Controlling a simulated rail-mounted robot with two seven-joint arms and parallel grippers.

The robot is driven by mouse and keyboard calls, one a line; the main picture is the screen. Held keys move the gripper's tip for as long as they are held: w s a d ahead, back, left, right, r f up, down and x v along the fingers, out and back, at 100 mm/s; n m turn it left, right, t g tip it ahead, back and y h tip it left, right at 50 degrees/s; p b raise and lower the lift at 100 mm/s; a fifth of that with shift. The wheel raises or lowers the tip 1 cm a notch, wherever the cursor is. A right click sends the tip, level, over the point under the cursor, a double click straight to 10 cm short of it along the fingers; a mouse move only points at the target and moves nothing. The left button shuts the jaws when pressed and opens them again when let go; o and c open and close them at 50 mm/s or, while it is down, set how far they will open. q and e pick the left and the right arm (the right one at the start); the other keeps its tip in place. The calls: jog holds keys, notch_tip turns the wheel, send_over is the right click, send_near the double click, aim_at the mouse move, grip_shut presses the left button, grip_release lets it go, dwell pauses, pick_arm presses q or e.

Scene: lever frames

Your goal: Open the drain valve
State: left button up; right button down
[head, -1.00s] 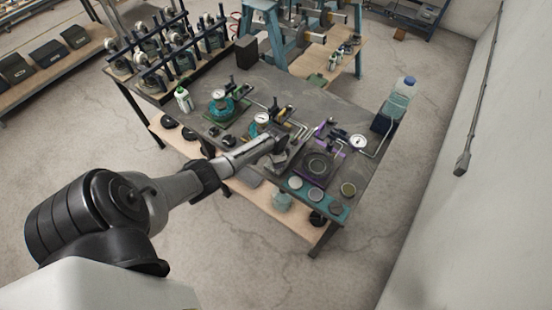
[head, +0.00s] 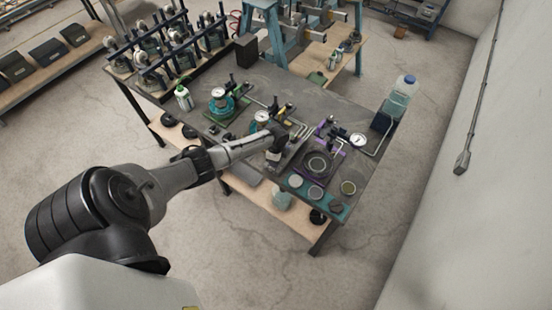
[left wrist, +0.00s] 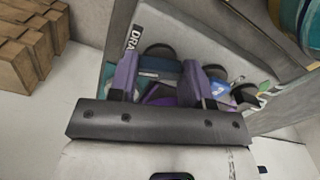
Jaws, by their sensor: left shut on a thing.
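A pale panel in the left wrist view carries a dark label (left wrist: 135,38) of which I can read "DRA". Dark round knobs (left wrist: 158,50) show just behind the fingers. In the head view my left gripper (head: 274,160) is at the front edge of the bench, and its fingertips are hard to make out. My right gripper is not in view.
The dark bench (head: 345,100) holds a teal gauge unit (head: 220,104), a ring-shaped plate (head: 317,164), several round lids and a white gauge (head: 358,140) close to the gripper. A water bottle (head: 400,92) stands at the right. The floor right of the bench is clear.

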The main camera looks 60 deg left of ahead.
pick_arm(q)
jog(key=shift+m, duration=0.3)
jog(key=o, duration=0.9)
jog(key=shift+r, duration=0.1)
jog(key=shift+r, duration=6.85)
